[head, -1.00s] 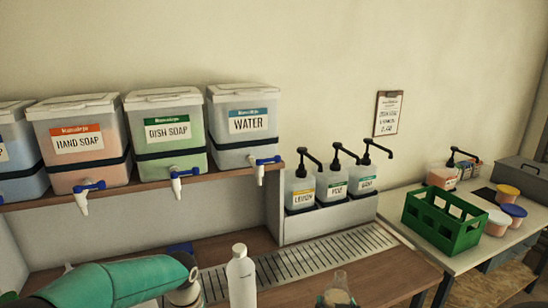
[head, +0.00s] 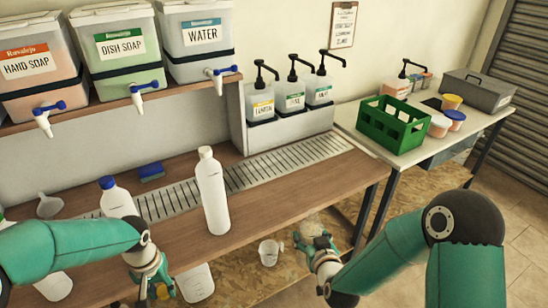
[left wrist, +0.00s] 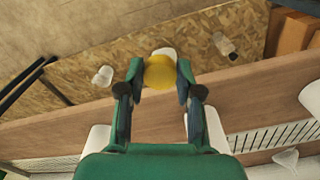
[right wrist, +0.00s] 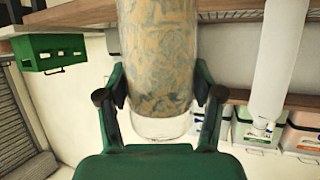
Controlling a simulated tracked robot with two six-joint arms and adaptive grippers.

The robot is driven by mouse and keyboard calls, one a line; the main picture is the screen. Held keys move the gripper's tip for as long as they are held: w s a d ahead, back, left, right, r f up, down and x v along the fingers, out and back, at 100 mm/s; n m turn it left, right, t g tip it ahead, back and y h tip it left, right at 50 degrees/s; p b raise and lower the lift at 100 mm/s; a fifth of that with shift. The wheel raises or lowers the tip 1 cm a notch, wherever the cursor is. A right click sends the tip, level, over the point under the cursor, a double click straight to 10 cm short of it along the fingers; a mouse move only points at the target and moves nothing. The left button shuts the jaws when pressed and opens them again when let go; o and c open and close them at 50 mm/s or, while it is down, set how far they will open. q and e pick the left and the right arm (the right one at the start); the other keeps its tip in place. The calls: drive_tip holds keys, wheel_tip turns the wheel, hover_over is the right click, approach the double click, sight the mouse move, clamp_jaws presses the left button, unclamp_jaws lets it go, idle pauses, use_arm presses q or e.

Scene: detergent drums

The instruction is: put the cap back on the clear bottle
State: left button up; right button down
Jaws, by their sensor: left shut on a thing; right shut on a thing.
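In the left wrist view a round yellow cap (left wrist: 160,72) sits between the fingertips of my left gripper (left wrist: 158,80), which is shut on it. In the head view my left gripper (head: 155,284) is low at the bench's front edge. In the right wrist view my right gripper (right wrist: 160,95) is shut around the clear bottle (right wrist: 158,55). The bottle is see-through, with the chipboard pattern showing through it. In the head view my right gripper (head: 318,250) is in front of the bench, right of the left one. The bottle is hard to make out there.
A tall white bottle (head: 212,190) and a blue-capped white bottle (head: 117,200) stand on the bench (head: 255,205). A blue sponge (head: 151,172) and a funnel (head: 48,205) lie behind. A clear cup (head: 268,252) and a white jug (head: 195,282) are lower down.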

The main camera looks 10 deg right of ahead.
drive_tip(key=shift+a, duration=0.1)
drive_tip(key=shift+s+a, duration=0.1)
drive_tip(key=shift+a, duration=0.05)
drive_tip(key=s+a+f+n+g+y, duration=0.1)
drive_tip(key=s+a+n+g+y, duration=0.2)
drive_tip(key=s+a+n+y, duration=0.5)
drive_tip(key=shift+s+a+f+y, duration=0.35)
drive_tip(key=shift+s+a+y, duration=0.1)
drive_tip(key=shift+a, duration=2.5)
